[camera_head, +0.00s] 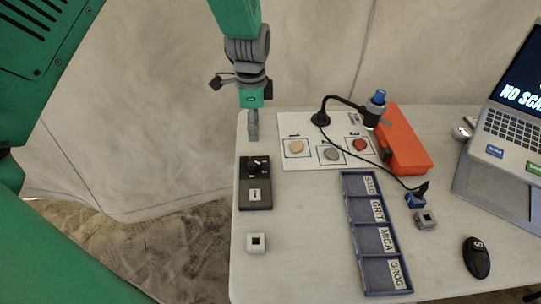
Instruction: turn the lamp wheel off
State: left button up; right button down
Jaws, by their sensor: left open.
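A black control box (255,195) lies near the table's left edge, with a round dark knob (255,164) at its far end and a pale label or switch below it. I cannot read the knob's setting. My right gripper is out of view.
The white board (290,129) holds several stones. A labelled tray (365,232), an orange case (403,140), a laptop (515,125), a black mouse (476,257) and small blocks (256,242) share the table. A cable runs across the board. Table space between the box and tray is clear.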

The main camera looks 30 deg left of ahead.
pick_arm(q)
send_over(254, 161)
jog(key=d, duration=0.1)
notch_tip(254, 161, down, 6)
jog(key=shift+w+f, duration=0.1)
jog(key=f, duration=0.2)
jog(key=a+f, duration=0.1)
jog(key=f, duration=0.4)
jog(key=shift+a+b, duration=0.25)
jog(key=shift+b, duration=0.1)
jog(key=shift+d+f, duration=0.15)
jog(key=shift+f, duration=0.05)
jog(key=shift+d, duration=0.45)
jog(key=c, duration=0.8)
jog(key=shift+a, duration=0.15)
jog(key=c, duration=0.3)
jog(key=shift+a, duration=0.15)
jog(key=shift+c, duration=0.2)
